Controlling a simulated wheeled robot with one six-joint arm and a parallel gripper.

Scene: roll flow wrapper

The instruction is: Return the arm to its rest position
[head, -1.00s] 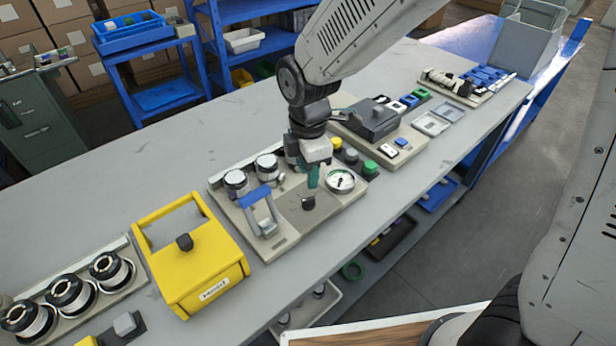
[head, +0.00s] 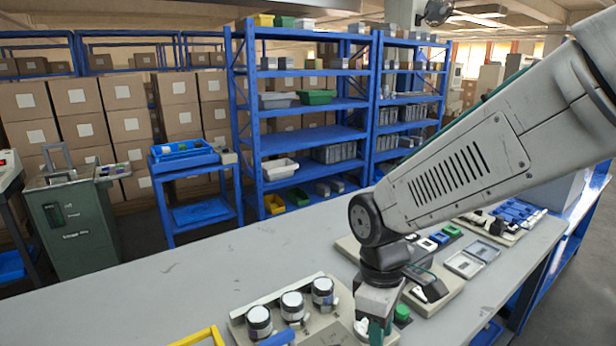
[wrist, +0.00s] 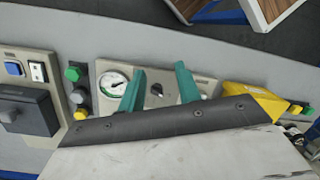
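My gripper shows at the bottom edge of the head view (head: 374,328), with its fingertips partly cut off by the frame. My arm reaches in from the right of the head view, bent downward at the wrist.
The grey bench (head: 150,285) has clear room at left. A yellow housing (wrist: 255,100) is on the other side in the wrist view. Blue shelves (head: 310,130) stand behind the bench.

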